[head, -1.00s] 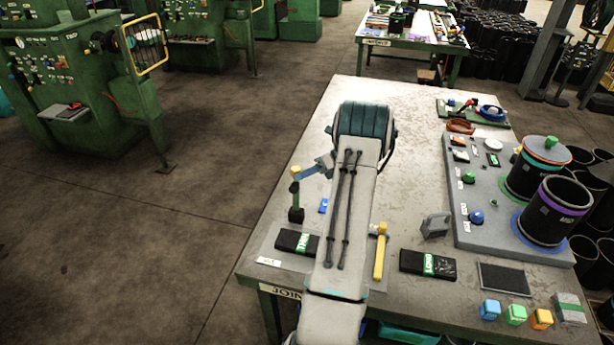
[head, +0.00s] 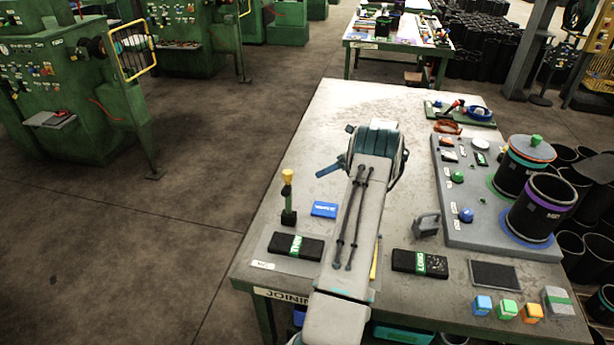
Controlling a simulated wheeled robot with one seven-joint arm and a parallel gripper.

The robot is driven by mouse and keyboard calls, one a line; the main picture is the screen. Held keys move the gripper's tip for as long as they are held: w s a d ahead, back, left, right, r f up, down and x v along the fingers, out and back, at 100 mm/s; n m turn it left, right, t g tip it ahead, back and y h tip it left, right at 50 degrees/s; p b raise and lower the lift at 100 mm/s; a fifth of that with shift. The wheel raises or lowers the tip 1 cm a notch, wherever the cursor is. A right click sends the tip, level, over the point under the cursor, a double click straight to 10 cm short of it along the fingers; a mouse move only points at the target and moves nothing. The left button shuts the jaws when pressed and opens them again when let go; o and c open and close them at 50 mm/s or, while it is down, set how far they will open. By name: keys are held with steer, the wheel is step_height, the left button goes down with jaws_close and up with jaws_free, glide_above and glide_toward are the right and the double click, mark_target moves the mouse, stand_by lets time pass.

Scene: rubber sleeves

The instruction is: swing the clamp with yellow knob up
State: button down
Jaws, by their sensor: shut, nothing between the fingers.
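In the head view a small clamp with a yellow knob (head: 288,178) stands at the left of the table, its green lever upright above a dark base. My gripper (head: 322,174) is to the right of the knob, its blue fingers pointing left; it is shut, empty and apart from the clamp. My arm runs up the middle of the table and hides part of it. Just right of my arm, a sliver of a yellow bar (head: 374,260) shows; the rest of it is hidden.
A blue card (head: 324,209) lies right of the clamp, and a black block (head: 296,246) lies in front. Another black block (head: 420,262), a grey weight (head: 427,224) and a grey board (head: 470,225) with black cylinders are at right. The far table middle is clear.

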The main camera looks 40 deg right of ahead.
steer(key=a+r+n+g+h+b, duration=0.1)
steer(key=a+r+n+g+h, duration=0.1)
steer(key=a+r+n, duration=0.45)
steer(key=w+a+r+n+g+h, duration=0.1)
steer(key=a+r+n+g, duration=0.15)
steer(key=a, duration=0.75)
steer(key=a+r+n+g+h+b, duration=0.1)
steer(key=a+r+n+h, duration=0.1)
steer(key=a+r+n, duration=0.5)
steer(key=s+a+f+n+t+h+b, duration=0.1)
steer(key=s+a+n+h, duration=0.4)
steer(key=s+a+n, duration=1.2)
steer(key=shift+s+a+t+h, duration=0.3)
steer(key=shift+s+a+t, duration=0.45)
steer(key=shift+s, duration=0.85)
steer(key=shift+f, duration=0.1)
